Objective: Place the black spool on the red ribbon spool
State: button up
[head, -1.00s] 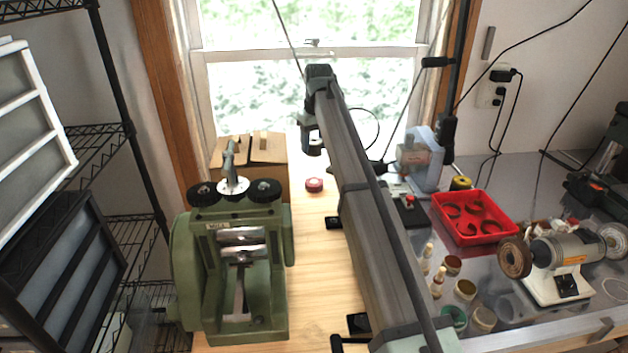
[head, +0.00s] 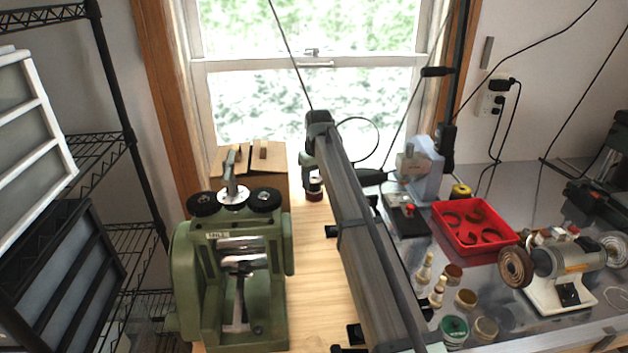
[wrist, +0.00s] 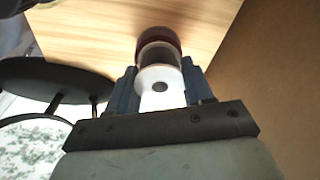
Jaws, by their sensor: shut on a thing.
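The black spool (wrist: 160,58), with a white end face and a dark wound side, is between the blue fingers of my gripper (wrist: 160,80) in the wrist view. My gripper is shut on it. The red ribbon spool (wrist: 157,37) shows just beyond the black spool, partly covered by it. In the head view the red ribbon spool (head: 314,195) sits on the wooden bench top, with the black spool (head: 314,177) right above it and no clear gap. I cannot tell whether they touch. My gripper (head: 309,172) is partly hidden there by my arm.
A cardboard box (head: 265,160) stands close to the left of the spools. The green rolling mill (head: 240,270) is in front of it. A red tray (head: 470,228) and a bench grinder (head: 565,265) are on the right. Bare wood lies in front of the spools.

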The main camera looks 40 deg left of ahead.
aim_at(317, 180)
jog(key=shift+f, duration=0.1)
jog(key=o, duration=1)
jog(key=r, duration=0.4)
jog(key=d+r, duration=0.1)
jog(key=r, duration=0.7)
jog(key=shift+s+d+r, duration=0.1)
jog(key=shift+s+d, duration=0.1)
jog(key=shift+s, duration=0.1)
